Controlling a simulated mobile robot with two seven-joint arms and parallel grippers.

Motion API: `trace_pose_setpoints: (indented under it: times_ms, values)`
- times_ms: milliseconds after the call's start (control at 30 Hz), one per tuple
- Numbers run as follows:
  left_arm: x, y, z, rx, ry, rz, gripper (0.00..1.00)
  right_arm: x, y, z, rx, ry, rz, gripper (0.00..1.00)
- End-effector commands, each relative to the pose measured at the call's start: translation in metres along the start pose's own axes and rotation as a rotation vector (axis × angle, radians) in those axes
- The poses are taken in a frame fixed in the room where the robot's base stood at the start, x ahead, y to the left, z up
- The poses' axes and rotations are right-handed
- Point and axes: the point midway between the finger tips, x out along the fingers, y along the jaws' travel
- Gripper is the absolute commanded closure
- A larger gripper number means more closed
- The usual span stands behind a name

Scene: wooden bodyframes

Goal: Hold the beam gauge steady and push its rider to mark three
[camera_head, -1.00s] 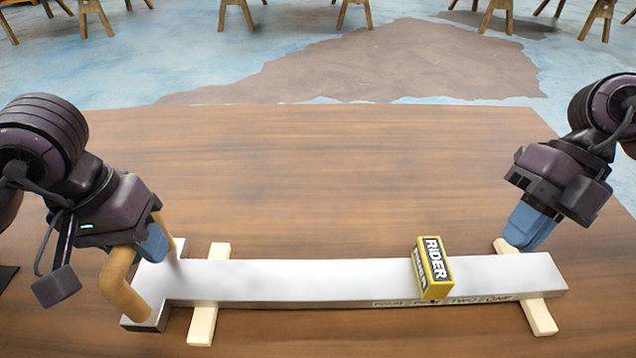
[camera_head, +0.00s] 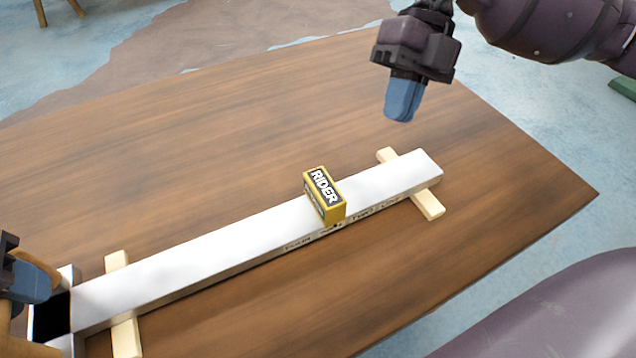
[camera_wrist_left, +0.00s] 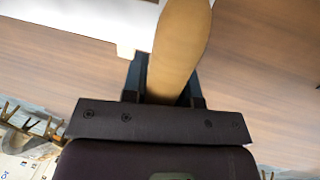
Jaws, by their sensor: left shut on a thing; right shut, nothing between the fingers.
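The beam gauge is a long pale beam (camera_head: 220,240) lying on the table. The yellow rider (camera_head: 325,196), labelled RIDER, sits across it, right of the middle. Small number words run along the beam's near side under and beside the rider; they are too small here to read surely. My left gripper (camera_head: 28,284), at the lower left edge, is shut on the tan wooden handle (camera_head: 38,264) at the beam's left end. The left wrist view also shows the handle (camera_wrist_left: 178,45) between its fingers. My right gripper (camera_head: 402,102) is shut and empty, above the table beyond the beam's right end, apart from the rider.
Two pale wooden crosspieces (camera_head: 120,290) (camera_head: 430,205) lie under the beam near its ends. The brown table (camera_head: 230,130) is clear behind and in front of the beam. Its right corner is in view.

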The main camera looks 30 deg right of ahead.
Motion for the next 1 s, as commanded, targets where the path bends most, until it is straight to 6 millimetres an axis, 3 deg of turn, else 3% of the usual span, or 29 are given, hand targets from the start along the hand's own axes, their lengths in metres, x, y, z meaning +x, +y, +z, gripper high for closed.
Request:
trace_pose_setpoints:
  times_ms: [67,100,300,667,1000]
  values:
    - [-0.001,0.000,0.000,-0.001,0.001,-0.001,1.00,0.000,0.000,0.000,0.000,0.000,0.000,1.00]
    - [-0.001,0.000,0.000,-0.001,0.001,-0.001,0.71,0.000,0.000,0.000,0.000,0.000,0.000,1.00]
    - [0.000,0.000,0.000,-0.001,0.001,0.000,0.43,0.000,0.000,0.000,0.000,0.000,0.000,1.00]
    - [-0.005,0.000,0.000,0.000,0.002,0.000,0.43,0.000,0.000,0.000,0.000,0.000,0.000,1.00]
    - [-0.062,0.000,-0.001,-0.001,0.006,-0.001,0.43,0.000,0.000,0.000,0.000,0.000,0.000,1.00]
